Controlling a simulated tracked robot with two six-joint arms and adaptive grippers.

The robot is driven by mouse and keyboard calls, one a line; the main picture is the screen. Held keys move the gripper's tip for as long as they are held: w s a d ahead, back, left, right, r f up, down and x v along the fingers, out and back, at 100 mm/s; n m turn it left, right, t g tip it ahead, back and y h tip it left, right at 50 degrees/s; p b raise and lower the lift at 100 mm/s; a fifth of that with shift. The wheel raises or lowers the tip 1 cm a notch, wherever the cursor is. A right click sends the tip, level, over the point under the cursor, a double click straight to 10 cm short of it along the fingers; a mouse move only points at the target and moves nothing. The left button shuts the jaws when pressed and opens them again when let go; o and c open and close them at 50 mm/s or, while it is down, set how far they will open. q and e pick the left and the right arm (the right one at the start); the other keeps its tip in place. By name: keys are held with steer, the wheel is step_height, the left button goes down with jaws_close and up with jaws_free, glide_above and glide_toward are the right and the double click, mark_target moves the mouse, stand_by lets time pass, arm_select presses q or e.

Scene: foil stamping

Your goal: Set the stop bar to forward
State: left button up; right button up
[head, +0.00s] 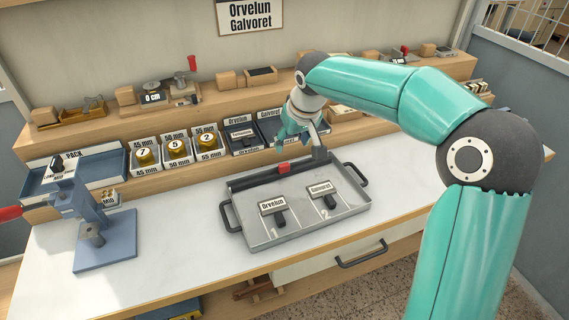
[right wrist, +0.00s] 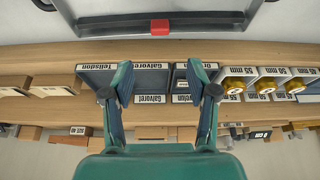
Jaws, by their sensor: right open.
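A dark bar (head: 252,179) with a red tab (head: 283,168) runs along the back of the grey metal tray (head: 300,235); I take it to be the stop bar. The red tab also shows at the top of the right wrist view (right wrist: 159,26). The tray holds two label blocks, Orvelun (head: 272,205) in slot 1 and Galvoret (head: 321,188) in slot 2. My right gripper (head: 304,140) is open and empty, above and behind the tray, apart from the bar. In the right wrist view its fingers (right wrist: 160,75) are spread over the shelf's label boxes. My left gripper is out of view.
A blue press (head: 85,205) with a red handle stands at the left. Boxes of numbered brass pieces (head: 176,147) and label boxes (head: 240,134) line the shelf behind the tray. The white worktop (head: 170,245) between press and tray is clear.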

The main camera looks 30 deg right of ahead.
mark_target(284, 165)
steer(key=x, duration=1.2)
steer(key=shift+f+p, duration=0.3)
jaws_close()
